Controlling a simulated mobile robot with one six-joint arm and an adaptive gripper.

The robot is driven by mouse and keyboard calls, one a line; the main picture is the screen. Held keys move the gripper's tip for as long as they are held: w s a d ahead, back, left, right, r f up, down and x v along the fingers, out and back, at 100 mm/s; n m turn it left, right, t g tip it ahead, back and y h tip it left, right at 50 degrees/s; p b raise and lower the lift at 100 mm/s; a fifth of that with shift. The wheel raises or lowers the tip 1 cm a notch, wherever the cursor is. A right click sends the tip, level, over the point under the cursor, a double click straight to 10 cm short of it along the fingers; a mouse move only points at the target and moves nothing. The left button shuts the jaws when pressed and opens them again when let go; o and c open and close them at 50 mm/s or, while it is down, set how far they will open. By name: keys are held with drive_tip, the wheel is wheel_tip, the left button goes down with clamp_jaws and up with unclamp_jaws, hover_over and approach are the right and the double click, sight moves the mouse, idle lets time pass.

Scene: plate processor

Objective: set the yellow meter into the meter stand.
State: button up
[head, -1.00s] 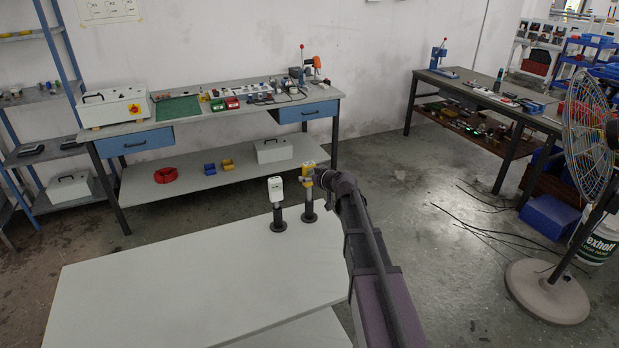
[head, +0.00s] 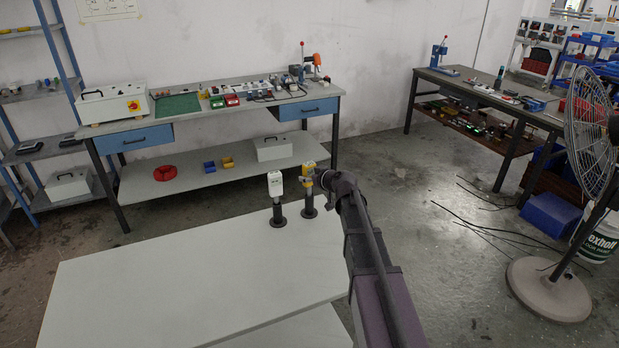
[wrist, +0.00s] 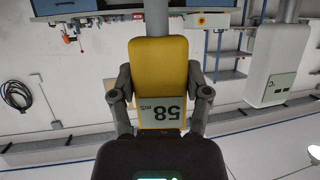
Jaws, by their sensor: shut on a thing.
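The yellow meter (head: 308,171) is in my gripper (head: 319,179), above or at a black meter stand (head: 309,208) on the white table. In the wrist view the yellow meter (wrist: 158,62) appears upside down, its display reading 58 mS. The fingers of my gripper (wrist: 160,100) are shut on its two sides. A grey stem runs from the meter's lower end out of the picture. The head view is too small to tell whether the stem is inside the stand. A white meter (head: 275,184) stands upright in a second black stand (head: 278,219), just left.
The white table (head: 190,270) is bare to the left and front. The white meter (wrist: 272,65) is close beside the held one. A workbench (head: 230,110) with several items stands behind. A fan (head: 590,120) is at far right.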

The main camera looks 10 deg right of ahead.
sight(310, 164)
drive_tip(key=o, duration=1.2)
drive_tip(key=shift+o, duration=0.2)
drive_tip(key=shift+r+p, duration=3)
drive_tip(key=shift+p, duration=0.05)
drive_tip(key=shift+s, duration=0.1)
